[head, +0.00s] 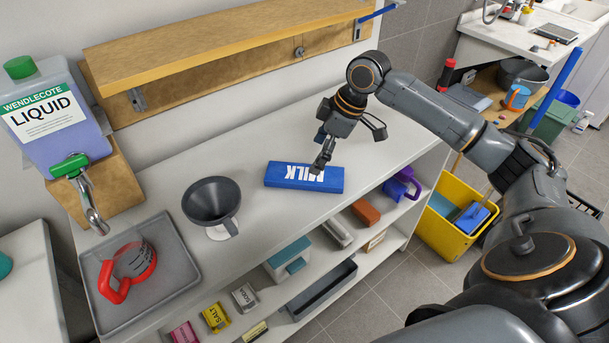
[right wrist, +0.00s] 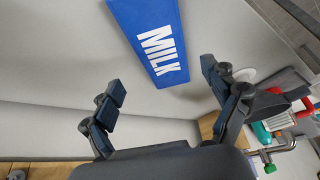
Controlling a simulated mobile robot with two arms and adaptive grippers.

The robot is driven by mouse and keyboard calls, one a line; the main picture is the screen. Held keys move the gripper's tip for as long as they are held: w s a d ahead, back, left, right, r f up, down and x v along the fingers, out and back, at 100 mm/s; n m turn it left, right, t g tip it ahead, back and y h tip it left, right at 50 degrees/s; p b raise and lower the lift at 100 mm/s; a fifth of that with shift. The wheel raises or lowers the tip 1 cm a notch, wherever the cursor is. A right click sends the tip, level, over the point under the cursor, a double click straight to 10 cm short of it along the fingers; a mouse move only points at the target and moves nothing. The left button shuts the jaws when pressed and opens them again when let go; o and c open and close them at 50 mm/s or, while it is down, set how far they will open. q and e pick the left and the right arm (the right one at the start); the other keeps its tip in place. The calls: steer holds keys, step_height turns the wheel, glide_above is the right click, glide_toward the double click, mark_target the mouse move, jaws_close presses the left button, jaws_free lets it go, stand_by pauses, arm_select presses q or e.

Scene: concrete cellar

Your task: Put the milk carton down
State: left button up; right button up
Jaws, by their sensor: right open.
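The blue milk carton (head: 280,176) with white MILK lettering lies flat on its side on the white worktop (head: 240,262). My right gripper (head: 321,162) hangs over its right part in the head view, and its fingertips overlap the carton there. In the right wrist view, the milk carton (right wrist: 150,40) is beyond the spread fingers of my right gripper (right wrist: 163,88), with nothing between them. My right gripper is open and empty. My left gripper is not in view.
A dark funnel (head: 211,203) stands left of the carton. A grey tray (head: 180,272) holds a red-handled jug (head: 130,268). A liquid container (head: 55,115) with a tap stands at the left. A wooden shelf (head: 220,40) is on the wall behind. Boxes fill the lower shelves.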

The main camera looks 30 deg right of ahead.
mark_target(307, 174)
steer(key=shift+w+a+f, duration=0.1)
steer(key=shift+w+f, duration=0.1)
steer(key=shift+f, duration=0.45)
steer(key=x, duration=0.4)
steer(key=shift+s+a+f, duration=0.1)
steer(key=shift+s+f, duration=0.15)
steer(key=shift+f, duration=0.2)
steer(key=shift+c, duration=0.6)
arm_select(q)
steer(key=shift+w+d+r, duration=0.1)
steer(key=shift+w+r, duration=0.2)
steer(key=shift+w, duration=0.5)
arm_select(e)
steer(key=c, duration=1.2)
steer(key=shift+o, duration=0.2)
steer(key=shift+r, duration=0.1)
